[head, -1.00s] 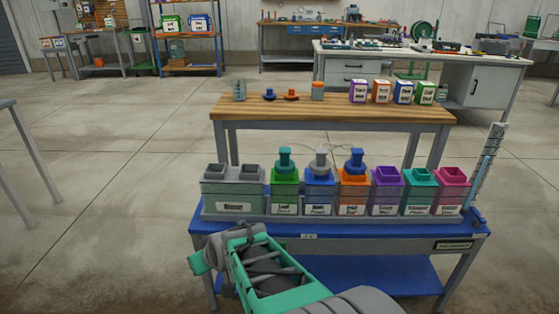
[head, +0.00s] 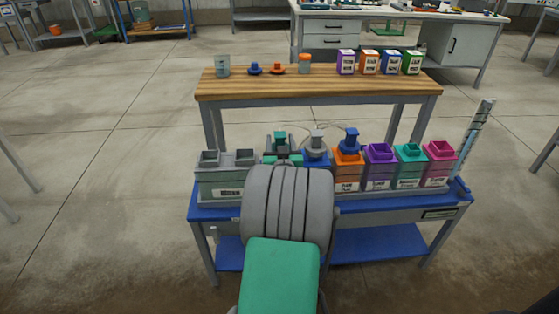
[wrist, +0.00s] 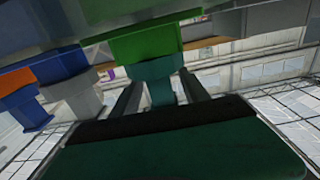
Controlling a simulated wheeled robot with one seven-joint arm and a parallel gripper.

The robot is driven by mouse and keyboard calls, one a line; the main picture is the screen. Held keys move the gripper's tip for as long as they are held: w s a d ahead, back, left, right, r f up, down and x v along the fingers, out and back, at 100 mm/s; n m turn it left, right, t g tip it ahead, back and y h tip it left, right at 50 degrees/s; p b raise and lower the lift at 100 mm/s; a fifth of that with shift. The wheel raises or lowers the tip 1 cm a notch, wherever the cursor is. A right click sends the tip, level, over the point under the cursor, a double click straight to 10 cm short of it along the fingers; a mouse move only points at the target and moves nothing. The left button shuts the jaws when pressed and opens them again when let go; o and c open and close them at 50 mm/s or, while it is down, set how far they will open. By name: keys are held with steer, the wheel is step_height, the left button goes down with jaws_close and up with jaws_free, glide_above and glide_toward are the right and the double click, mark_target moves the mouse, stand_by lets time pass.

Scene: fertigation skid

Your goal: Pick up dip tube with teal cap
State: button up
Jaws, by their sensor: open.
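The dip tube's teal cap (head: 280,137) stands upright on the green tank, which is mostly hidden behind my arm in the head view. In the wrist view, which looks upside down, the teal cap (wrist: 163,88) shows just beyond the green tank neck (wrist: 146,43). My gripper (wrist: 162,80) is open, with one finger on each side of the teal cap. Whether the fingers touch it I cannot tell. In the head view my gripper (head: 282,158) is at the green tank's top, partly hidden by my arm. The tube below the cap is hidden.
A grey cap (head: 317,138) on the blue tank and a blue cap (head: 350,138) on the orange tank stand close to the right. A grey double tank (head: 219,182) is at left. A wooden bench (head: 320,84) with small items is behind.

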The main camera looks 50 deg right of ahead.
jaws_close()
stand_by(0.6)
stand_by(0.8)
